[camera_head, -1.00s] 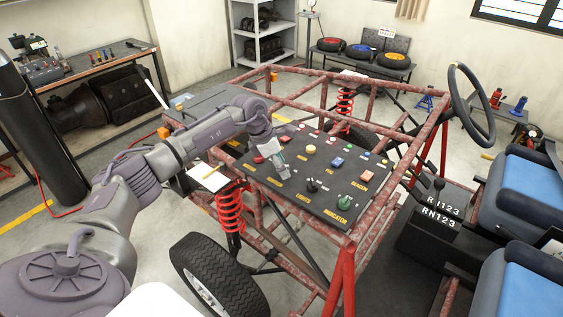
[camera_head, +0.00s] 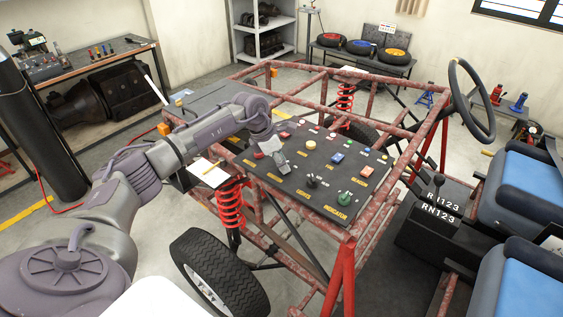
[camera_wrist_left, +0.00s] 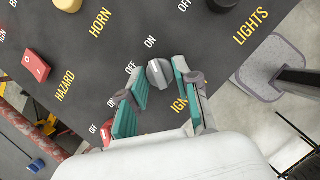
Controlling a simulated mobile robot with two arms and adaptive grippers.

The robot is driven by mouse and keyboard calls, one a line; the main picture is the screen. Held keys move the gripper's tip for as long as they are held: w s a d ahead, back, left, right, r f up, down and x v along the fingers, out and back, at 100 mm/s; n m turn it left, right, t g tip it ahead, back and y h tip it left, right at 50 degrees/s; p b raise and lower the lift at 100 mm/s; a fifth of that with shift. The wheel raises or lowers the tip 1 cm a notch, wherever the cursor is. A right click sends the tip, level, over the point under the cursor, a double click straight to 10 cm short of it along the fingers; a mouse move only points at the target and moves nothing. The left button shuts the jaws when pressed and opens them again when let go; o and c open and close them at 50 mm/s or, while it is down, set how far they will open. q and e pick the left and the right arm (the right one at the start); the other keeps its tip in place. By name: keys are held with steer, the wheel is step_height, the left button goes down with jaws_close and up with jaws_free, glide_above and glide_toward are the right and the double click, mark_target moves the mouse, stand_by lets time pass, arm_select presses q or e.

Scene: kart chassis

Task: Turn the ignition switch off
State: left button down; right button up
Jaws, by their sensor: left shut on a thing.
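The ignition switch (camera_wrist_left: 158,73) is a grey rotary knob on the dark control panel (camera_wrist_left: 95,40), beside a partly covered yellow "IGN" label. "ON" and "OFF" marks are printed around it; I cannot tell which one it points at. In the left wrist view, the teal-padded fingers of my left gripper (camera_wrist_left: 161,84) are on either side of the knob, closed on it. In the head view my left gripper (camera_head: 275,158) reaches down to the panel's left part and hides the knob. My right gripper is not in view.
The panel also carries a red hazard switch (camera_wrist_left: 35,68), a yellow horn button (camera_wrist_left: 68,4), a black lights knob (camera_head: 313,181) and a green indicator knob (camera_head: 344,198). The red tube frame (camera_head: 400,165) surrounds it. A steering wheel (camera_head: 471,100) stands at the right.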

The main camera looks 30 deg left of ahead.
arm_select(q)
steer(key=shift+n+t+b, duration=0.3)
steer(key=shift+n, duration=0.5)
steer(key=n, duration=0.1)
steer(key=n+y+b, duration=0.1)
steer(key=n, duration=0.1)
steer(key=shift+d+f+n+y+b, duration=0.1)
steer(key=shift+d+n+y+b, duration=0.1)
steer(key=shift+n+y+b, duration=0.1)
steer(key=n+y+b, duration=0.1)
steer(key=n, duration=0.1)
steer(key=n+b, duration=0.1)
steer(key=n, duration=0.1)
steer(key=shift+d+t+y+b, duration=0.15)
steer(key=shift+t+y+b, duration=0.15)
steer(key=shift+y+b, duration=0.1)
steer(key=shift+n+y+b, duration=0.4)
steer(key=shift+n+b, duration=0.2)
steer(key=shift+n, duration=0.5)
steer(key=shift+r, duration=0.2)
steer(key=c, duration=0.8)
jaws_free()
steer(key=shift+c, duration=0.2)
